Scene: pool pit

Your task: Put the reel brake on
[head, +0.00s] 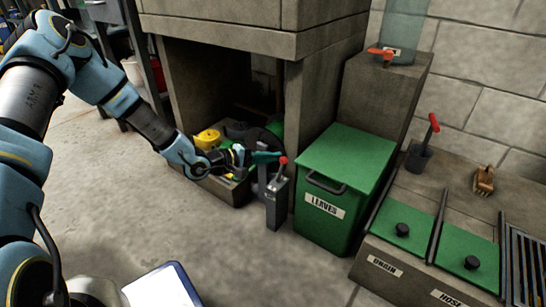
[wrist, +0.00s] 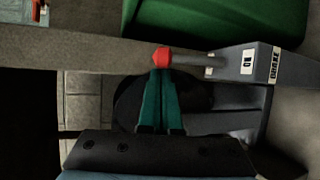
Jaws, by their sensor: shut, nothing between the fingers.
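The reel brake (head: 277,203) is a grey post-like unit with a red-knobbed lever, standing left of the green bin in the head view. Its grey housing (wrist: 262,64) carries the labels "ON" and "BRAKE" in the wrist view. The lever's red knob (head: 283,160) also shows in the wrist view (wrist: 162,57), with the lever running right towards the housing. My gripper (head: 272,157) has teal fingers, which are shut and empty in the wrist view (wrist: 160,75). Their tips are right at the red knob; whether they touch it I cannot tell. The knob is not between them.
The green bin (head: 342,178) labelled "LEAVES" stands close right of the brake. A stone alcove (head: 224,75) with a dark round reel and yellow items lies behind my gripper. Right are green lids (head: 402,229) and another red-handled lever (head: 434,122). Floor in front is clear.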

